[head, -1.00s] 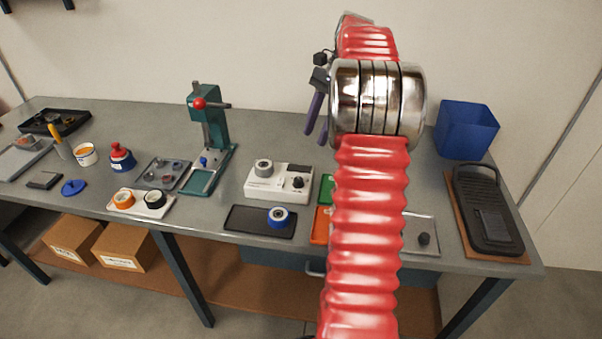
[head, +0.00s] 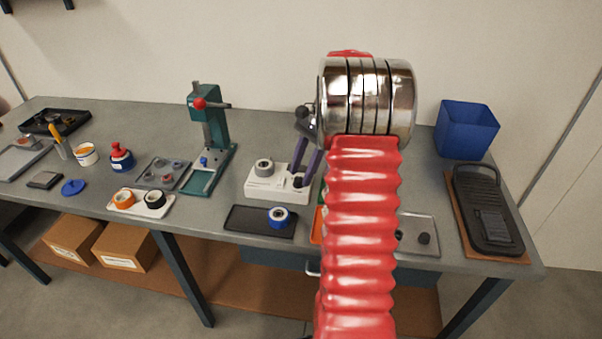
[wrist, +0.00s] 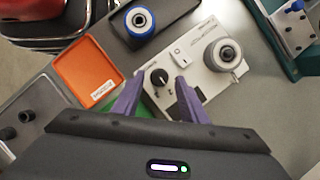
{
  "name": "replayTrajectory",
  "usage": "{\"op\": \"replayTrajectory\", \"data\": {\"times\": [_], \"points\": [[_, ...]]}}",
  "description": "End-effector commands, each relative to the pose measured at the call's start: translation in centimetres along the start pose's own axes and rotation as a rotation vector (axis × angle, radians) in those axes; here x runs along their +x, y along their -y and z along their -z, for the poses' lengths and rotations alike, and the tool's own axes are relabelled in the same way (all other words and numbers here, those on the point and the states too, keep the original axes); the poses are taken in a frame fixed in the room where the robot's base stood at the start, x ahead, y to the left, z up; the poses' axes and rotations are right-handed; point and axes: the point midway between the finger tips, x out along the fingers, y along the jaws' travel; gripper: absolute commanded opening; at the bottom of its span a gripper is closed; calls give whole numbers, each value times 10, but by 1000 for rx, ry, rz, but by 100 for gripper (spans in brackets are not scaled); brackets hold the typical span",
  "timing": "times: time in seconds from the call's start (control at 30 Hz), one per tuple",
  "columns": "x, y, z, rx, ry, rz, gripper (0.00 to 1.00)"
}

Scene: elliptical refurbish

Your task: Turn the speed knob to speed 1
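The white tester box (head: 262,185) stands near the front middle of the bench, with a grey round wheel (head: 263,167) on its left part. The black speed knob (wrist: 159,77) with a white pointer line is on the box's face, with small marks around it too small to read. My gripper (head: 298,178) has two purple fingers, parted and pointing down over the knob end of the box. In the wrist view, my gripper (wrist: 159,77) has one fingertip on each side of the knob, with gaps visible. Whether the tips are down at knob height I cannot tell.
An orange tray (wrist: 88,72) and a green tray (wrist: 140,110) are beside the box. A green press (head: 212,135) stands to its left.

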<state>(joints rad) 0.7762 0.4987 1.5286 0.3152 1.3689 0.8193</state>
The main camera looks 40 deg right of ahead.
Motion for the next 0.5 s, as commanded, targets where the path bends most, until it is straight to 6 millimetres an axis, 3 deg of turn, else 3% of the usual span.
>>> {"op": "replayTrajectory", "data": {"times": [0.4,0.5], "points": [[10,0,0,0,0,1,39],[10,0,0,1,0,1,34]]}}
